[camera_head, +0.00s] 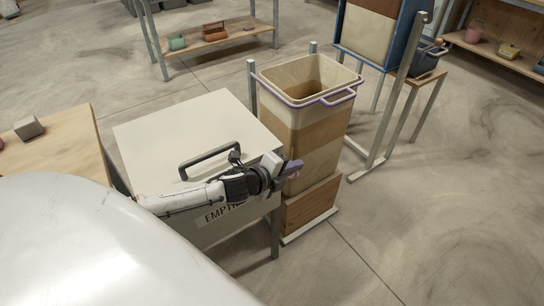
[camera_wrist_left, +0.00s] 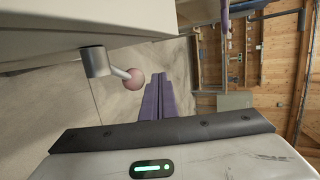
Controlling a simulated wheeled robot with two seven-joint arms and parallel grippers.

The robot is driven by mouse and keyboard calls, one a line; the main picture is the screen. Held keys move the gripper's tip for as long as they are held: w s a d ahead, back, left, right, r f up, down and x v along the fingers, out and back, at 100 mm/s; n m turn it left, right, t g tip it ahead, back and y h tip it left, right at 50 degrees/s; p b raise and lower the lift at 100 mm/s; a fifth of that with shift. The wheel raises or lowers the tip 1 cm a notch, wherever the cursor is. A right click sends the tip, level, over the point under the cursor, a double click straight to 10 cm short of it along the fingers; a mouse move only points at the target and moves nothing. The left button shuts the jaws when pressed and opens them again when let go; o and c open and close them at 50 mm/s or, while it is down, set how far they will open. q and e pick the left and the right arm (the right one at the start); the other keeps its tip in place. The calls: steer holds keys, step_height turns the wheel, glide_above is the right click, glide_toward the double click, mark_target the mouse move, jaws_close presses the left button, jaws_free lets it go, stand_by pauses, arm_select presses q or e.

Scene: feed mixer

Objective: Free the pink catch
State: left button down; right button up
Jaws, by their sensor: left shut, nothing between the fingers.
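The pink catch (camera_wrist_left: 134,78) shows in the left wrist view as a pink ball on a short pale lever. The lever comes out of a grey round mount (camera_wrist_left: 95,62) on the side of the pale cabinet. My left gripper (camera_wrist_left: 162,84) has purple fingers, shut and empty. In that view its tips lie just right of the pink ball, with a narrow gap in the picture. In the head view my left gripper (camera_head: 294,166) is at the cabinet's right front corner, and a small pink patch shows just below its fingers. My right gripper is in neither view.
The cream cabinet (camera_head: 170,130) has a dark bar handle (camera_head: 209,160) on its lid and a partly covered label on its front. A tall open bin (camera_head: 310,105) with a lilac rim stands close behind my left gripper. Clear concrete floor lies to the right.

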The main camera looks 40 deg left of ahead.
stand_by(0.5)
arm_select(q)
steer(key=shift+d+r+p, duration=0.1)
steer(key=shift+r+p, duration=0.45)
steer(key=shift+p, duration=0.05)
step_height(320, 180, up, 12)
steer(key=s+d+p, duration=0.1)
steer(key=s+p, duration=0.1)
steer(key=shift+s+d+r, duration=0.25)
steer(key=shift+s+d, duration=0.1)
steer(key=shift+s, duration=0.05)
steer(key=s+d+f+n+g, duration=0.2)
steer(key=s+d+f+n, duration=0.4)
steer(key=s+f+n, duration=0.3)
steer(key=s+d+f+n+g, duration=0.2)
steer(key=s+d+f+n, duration=0.4)
steer(key=s, duration=1)
step_height(320, 180, down, 6)
steer(key=n, duration=0.3)
steer(key=shift+s+d+f+h, duration=0.25)
steer(key=shift+s+d+h, duration=0.05)
steer(key=shift+d+h, duration=0.1)
